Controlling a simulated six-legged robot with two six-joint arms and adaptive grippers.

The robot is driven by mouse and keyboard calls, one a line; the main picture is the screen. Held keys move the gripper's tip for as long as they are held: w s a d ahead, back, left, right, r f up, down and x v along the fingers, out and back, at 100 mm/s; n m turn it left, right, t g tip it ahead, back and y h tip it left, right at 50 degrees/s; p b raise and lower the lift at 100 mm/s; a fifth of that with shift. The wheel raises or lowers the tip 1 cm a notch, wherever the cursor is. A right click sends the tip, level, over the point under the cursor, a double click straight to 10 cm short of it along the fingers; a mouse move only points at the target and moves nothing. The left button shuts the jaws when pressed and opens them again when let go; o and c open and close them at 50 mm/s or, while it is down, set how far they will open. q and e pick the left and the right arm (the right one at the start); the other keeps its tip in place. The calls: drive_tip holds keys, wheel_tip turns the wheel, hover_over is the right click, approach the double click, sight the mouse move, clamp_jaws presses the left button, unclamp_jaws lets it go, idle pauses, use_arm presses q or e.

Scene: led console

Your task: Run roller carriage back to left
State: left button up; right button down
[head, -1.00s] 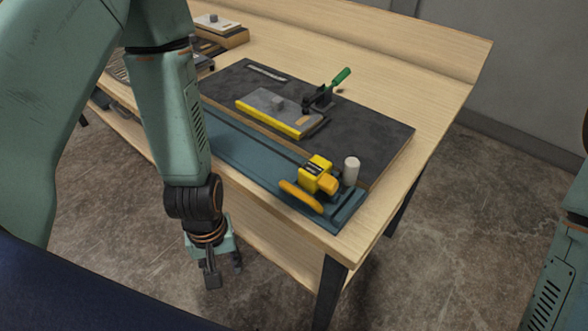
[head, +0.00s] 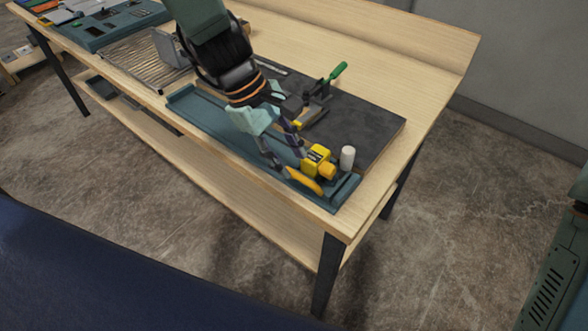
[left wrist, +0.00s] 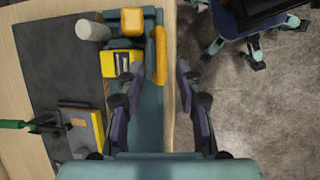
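The roller carriage is a yellow block (head: 318,160) with an orange handle bar (head: 305,182) along its front side. It sits at the right end of a teal track (head: 200,115) on the workbench. My left gripper (head: 287,163) is just left of the carriage, above the track's front side. In the left wrist view the left gripper's fingers (left wrist: 161,68) are spread apart and empty. The orange handle (left wrist: 160,54) lies ahead of the gap between them, and the yellow block (left wrist: 118,62) is to the left. Contact with the handle cannot be told. My right gripper is out of view.
A white cylinder (head: 347,157) stands beside the carriage. Behind the track is a dark mat (head: 372,125) with a green-handled clamp (head: 337,72). A slatted tray (head: 135,55) and a teal console (head: 115,25) are at the bench's left. The bench's front edge is close to the track.

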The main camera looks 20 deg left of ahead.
sight(298, 176)
use_arm(q)
drive_tip(key=shift+x, duration=1.25)
drive_tip(key=shift+s+d+f+b, duration=0.1)
drive_tip(key=shift+d+b, duration=0.1)
drive_tip(key=shift+b, duration=0.1)
drive_tip(key=shift+s+a+f, duration=0.1)
drive_tip(key=shift+s+a, duration=0.05)
drive_tip(key=shift+s, duration=0.05)
drive_tip(key=shift+w, duration=0.15)
drive_tip(key=shift+w+d, duration=0.1)
drive_tip(key=shift+d, duration=0.1)
drive_tip(key=c, duration=0.3)
drive_tip(key=shift+a, duration=0.1)
clamp_jaws()
